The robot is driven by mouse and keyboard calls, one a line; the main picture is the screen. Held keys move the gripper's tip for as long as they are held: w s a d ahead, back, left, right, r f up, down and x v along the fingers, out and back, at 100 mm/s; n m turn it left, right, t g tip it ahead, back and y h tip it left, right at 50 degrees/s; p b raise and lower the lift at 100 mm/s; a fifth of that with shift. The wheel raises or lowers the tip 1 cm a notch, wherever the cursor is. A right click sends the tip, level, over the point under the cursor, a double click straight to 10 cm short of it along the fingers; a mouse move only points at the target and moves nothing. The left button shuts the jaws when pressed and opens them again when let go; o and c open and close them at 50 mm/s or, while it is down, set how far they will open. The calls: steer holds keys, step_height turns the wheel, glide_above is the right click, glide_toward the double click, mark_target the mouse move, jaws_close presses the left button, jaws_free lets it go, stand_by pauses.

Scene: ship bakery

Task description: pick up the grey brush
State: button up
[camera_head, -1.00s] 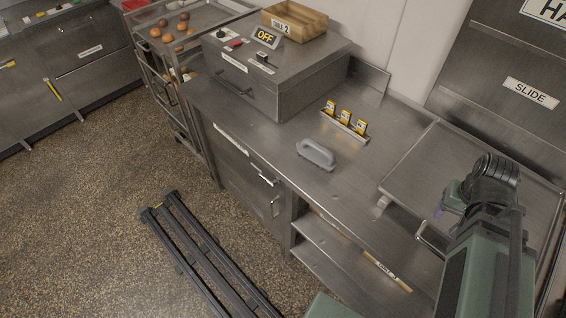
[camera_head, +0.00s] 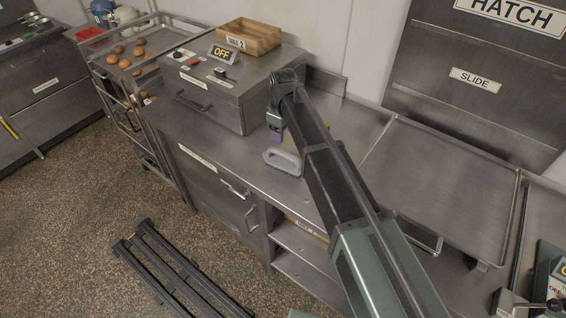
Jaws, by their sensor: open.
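The grey brush (camera_head: 283,162) lies on the steel counter (camera_head: 215,152), in front of the box with the OFF sign. Its looped handle faces up. My gripper (camera_head: 276,139) is at the end of my arm, just above and behind the brush in the picture. It is small here, and its fingers are hard to make out. It looks empty and open. A gap to the brush seems to show, but I cannot tell how large it is. My arm hides part of the counter to the right of the brush.
A steel box with an OFF sign (camera_head: 223,53) stands behind left, with a wooden crate (camera_head: 250,37) on top. A steel tray (camera_head: 440,170) lies to the right. Bare counter lies left of the brush.

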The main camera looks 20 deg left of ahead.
mark_target(282, 152)
step_height(282, 152, down, 11)
steer(key=b, duration=1)
steer(key=shift+a, duration=0.15)
steer(key=shift+r, duration=0.3)
steer(key=c, duration=1.1)
